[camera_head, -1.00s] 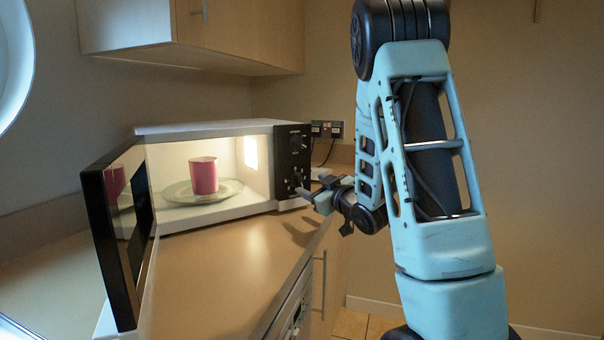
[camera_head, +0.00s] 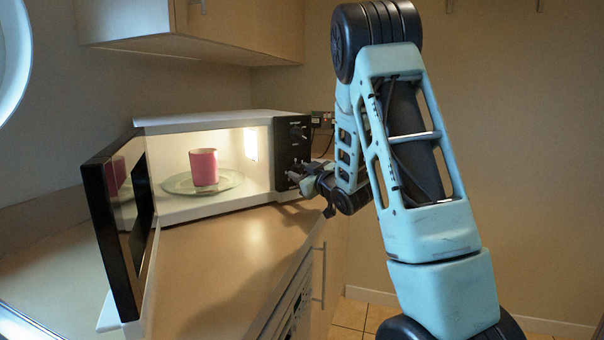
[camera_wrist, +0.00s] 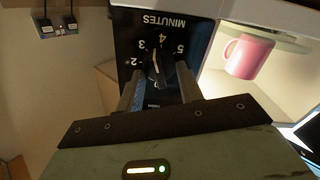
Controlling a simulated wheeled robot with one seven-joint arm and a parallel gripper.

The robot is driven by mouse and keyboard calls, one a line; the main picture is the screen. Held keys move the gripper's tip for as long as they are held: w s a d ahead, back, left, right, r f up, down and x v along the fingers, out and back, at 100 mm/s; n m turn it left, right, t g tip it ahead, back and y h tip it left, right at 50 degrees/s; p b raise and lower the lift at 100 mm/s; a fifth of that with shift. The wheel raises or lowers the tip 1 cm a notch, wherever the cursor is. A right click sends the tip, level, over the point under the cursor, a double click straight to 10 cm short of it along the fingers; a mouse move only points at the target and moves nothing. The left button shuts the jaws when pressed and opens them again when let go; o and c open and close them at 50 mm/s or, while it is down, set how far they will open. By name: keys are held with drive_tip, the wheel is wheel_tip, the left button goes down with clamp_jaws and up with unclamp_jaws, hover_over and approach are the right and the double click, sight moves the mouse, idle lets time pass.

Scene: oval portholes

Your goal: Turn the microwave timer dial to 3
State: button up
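The microwave (camera_head: 200,124) stands on the counter with its door open. Its timer dial (camera_wrist: 158,70) is on the black control panel (camera_head: 292,145), under the word MINUTES, which reads upside down in the wrist view. The dial's narrow grip points up in that view, close to the 3 and 4 marks; its exact setting is hard to tell. My gripper (camera_wrist: 160,76) is open, with one finger on each side of the dial and gaps showing. In the head view my gripper (camera_head: 299,180) is at the panel's lower part and hides the dial.
A pink mug (camera_head: 204,167) stands on the glass plate (camera_head: 231,182) inside the lit microwave. The open door (camera_head: 117,230) juts out at left. Plugs in a wall socket (camera_head: 322,120) are behind the microwave. The counter (camera_head: 215,270) in front is clear.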

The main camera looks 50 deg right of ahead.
drive_tip(key=n+b, duration=0.4)
drive_tip(key=b, duration=0.1)
drive_tip(key=shift+a+f+b, duration=0.1)
drive_tip(key=shift+f+b, duration=0.2)
drive_tip(key=shift+b, duration=0.05)
drive_tip(key=shift+r+n+b, duration=0.2)
drive_tip(key=shift+n+b, duration=0.15)
drive_tip(key=shift+n, duration=0.25)
drive_tip(key=o, duration=1)
drive_tip(key=shift+c, duration=0.2)
drive_tip(key=shift+s, duration=0.1)
